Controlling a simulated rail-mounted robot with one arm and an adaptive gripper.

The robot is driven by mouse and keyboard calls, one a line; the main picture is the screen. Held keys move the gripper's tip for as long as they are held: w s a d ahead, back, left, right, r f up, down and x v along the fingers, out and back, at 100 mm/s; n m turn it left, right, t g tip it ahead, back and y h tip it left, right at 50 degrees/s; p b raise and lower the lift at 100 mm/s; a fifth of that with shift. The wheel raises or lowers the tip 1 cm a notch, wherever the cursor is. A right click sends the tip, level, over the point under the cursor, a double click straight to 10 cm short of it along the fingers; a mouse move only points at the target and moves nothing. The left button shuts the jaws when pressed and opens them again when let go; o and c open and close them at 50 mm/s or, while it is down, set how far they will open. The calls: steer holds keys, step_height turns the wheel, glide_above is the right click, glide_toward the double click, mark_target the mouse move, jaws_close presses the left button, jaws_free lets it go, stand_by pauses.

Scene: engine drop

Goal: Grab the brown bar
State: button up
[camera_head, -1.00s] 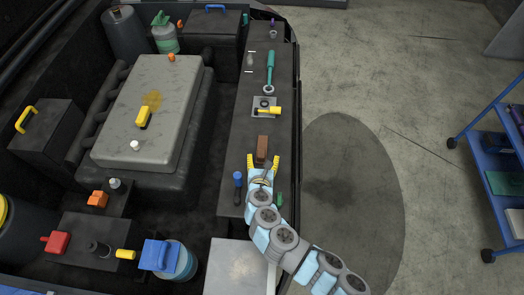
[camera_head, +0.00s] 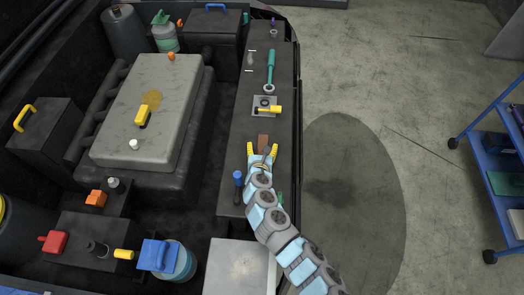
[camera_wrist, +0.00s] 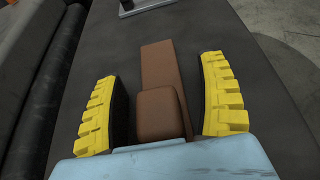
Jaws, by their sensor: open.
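The brown bar (camera_head: 262,141) lies on the dark ledge at the right side of the engine bay. In the wrist view the brown bar (camera_wrist: 160,70) runs away from me, with a raised brown block at its near end. My gripper (camera_head: 262,149) is over the near part of the bar, its yellow fingers open. In the wrist view my gripper (camera_wrist: 163,103) has one finger on each side of the bar, with a visible gap on both sides. The gripper's palm hides the nearest end of the raised block.
On the ledge (camera_head: 235,160), a grey plate with a yellow-handled part (camera_head: 267,107) and a green-handled wrench (camera_head: 270,70) lie beyond the bar. A blue-topped part (camera_head: 238,178) stands left of my gripper. The grey engine cover (camera_head: 130,120) is further left.

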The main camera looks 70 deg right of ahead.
steer(key=shift+w, duration=0.1)
jaws_close()
stand_by(0.4)
